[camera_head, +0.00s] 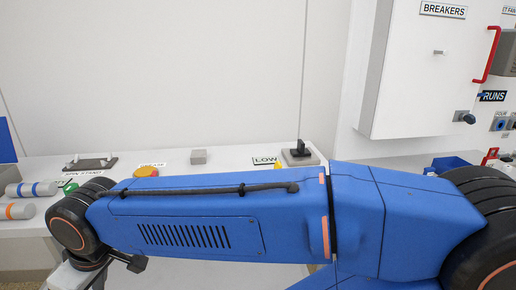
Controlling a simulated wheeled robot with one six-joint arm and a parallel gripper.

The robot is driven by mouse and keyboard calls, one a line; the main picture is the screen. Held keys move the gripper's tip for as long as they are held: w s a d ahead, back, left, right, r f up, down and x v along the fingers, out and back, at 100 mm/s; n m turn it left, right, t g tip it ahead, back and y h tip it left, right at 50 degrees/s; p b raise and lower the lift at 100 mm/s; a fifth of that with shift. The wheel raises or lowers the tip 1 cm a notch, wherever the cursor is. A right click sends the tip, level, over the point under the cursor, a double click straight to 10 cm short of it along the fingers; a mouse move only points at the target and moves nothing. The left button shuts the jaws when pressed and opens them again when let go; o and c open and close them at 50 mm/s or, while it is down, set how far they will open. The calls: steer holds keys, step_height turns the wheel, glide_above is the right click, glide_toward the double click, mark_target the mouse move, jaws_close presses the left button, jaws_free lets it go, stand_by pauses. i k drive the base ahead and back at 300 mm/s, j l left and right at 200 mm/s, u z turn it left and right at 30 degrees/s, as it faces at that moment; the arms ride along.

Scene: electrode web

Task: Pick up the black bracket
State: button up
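I cannot clearly make out a black bracket. A small black upright piece (300,148) stands on a grey block by the LOW label on the white worktop; I cannot tell whether it is the bracket or a switch handle. A flat dark plate (90,164) with small pegs lies at the back left of the worktop. My blue arm crosses the front of the view and hides much of the worktop. Its wrist bends down at the lower left, and my gripper's fingers are out of view below.
The white worktop (215,172) carries a grey cube (198,157), an orange button (146,171) and white cylinders with blue and orange bands (32,189) at the left. A white BREAKERS cabinet (420,75) with a red handle (488,55) juts out at the right. A blue bin (449,164) sits below it.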

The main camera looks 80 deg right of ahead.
mark_target(301, 150)
steer(key=k+j, duration=0.2)
steer(key=k, duration=0.4)
steer(key=k+j, duration=0.15)
steer(key=k, duration=0.5)
steer(key=k+l+z, duration=0.1)
steer(key=z, duration=1.5)
steer(key=i+z, duration=0.25)
steer(key=i+l, duration=0.05)
steer(key=i, duration=0.05)
